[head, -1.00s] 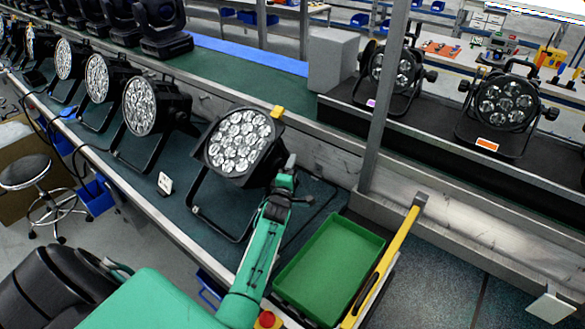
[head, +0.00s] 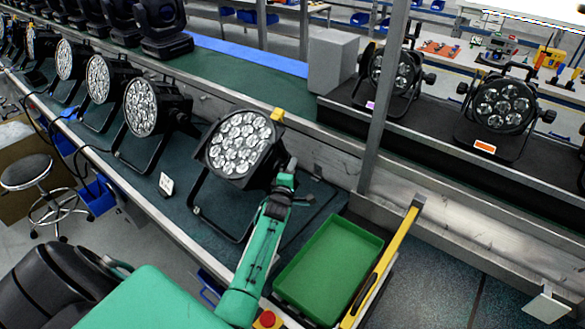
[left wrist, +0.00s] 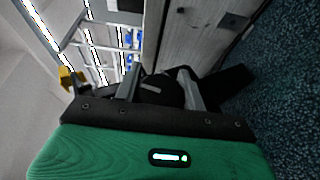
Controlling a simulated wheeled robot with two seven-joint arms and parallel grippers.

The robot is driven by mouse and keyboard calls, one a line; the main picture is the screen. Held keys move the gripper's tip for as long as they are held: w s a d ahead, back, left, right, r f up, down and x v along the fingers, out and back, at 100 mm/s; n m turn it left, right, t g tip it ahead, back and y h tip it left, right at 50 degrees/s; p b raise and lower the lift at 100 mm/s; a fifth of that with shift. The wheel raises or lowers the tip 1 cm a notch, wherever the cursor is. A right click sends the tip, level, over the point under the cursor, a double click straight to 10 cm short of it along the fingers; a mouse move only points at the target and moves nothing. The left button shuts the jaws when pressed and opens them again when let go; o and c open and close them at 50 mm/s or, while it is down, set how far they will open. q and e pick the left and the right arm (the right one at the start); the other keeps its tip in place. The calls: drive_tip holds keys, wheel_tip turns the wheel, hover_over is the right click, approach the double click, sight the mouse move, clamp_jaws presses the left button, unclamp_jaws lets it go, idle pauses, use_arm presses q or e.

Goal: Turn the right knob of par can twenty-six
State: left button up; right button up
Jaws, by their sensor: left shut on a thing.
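The nearest par can (head: 238,143), black with a round face of several clear lenses, stands tilted on its black bracket on the bench. A small white number card (head: 166,184) stands in front, too small to read. My left gripper (head: 290,165) is at the lamp's right side, where the bracket meets the housing. In the left wrist view its two grey fingers (left wrist: 158,90) are shut on a black round knob (left wrist: 160,92). The fingers hide the knob in the head view. My right gripper is not in view.
More par cans (head: 141,107) line the bench to the left. A green tray (head: 330,270) lies right of my left arm, beside a yellow bar (head: 382,265). A yellow piece (head: 278,115) sits at the lamp's upper right corner. A metal post (head: 385,105) rises behind the tray.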

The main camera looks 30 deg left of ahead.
use_arm(q)
drive_tip(key=m+g+p, duration=0.1)
drive_tip(key=g+p, duration=0.2)
drive_tip(key=p, duration=0.2)
drive_tip(key=m+g+h+p, duration=0.1)
drive_tip(key=g+p, duration=0.2)
drive_tip(key=p, duration=0.2)
drive_tip(key=shift+s+d+f, duration=0.1)
drive_tip(key=shift+f, duration=0.1)
drive_tip(key=shift+f+g+p, duration=0.1)
drive_tip(key=shift+g+p, duration=0.25)
drive_tip(key=shift+g, duration=0.05)
drive_tip(key=g, duration=0.1)
drive_tip(key=g+p, duration=0.1)
drive_tip(key=shift+s+f+m+g, duration=0.2)
drive_tip(key=shift+f+m+g, duration=0.1)
drive_tip(key=shift+m, duration=0.1)
drive_tip(key=g, duration=0.2)
drive_tip(key=shift+s+f+m+g, duration=0.2)
drive_tip(key=shift+f+m+g, duration=0.05)
drive_tip(key=shift+m+g, duration=0.05)
drive_tip(key=shift+s+g, duration=0.1)
drive_tip(key=shift+g, duration=0.5)
drive_tip(key=o, duration=1)
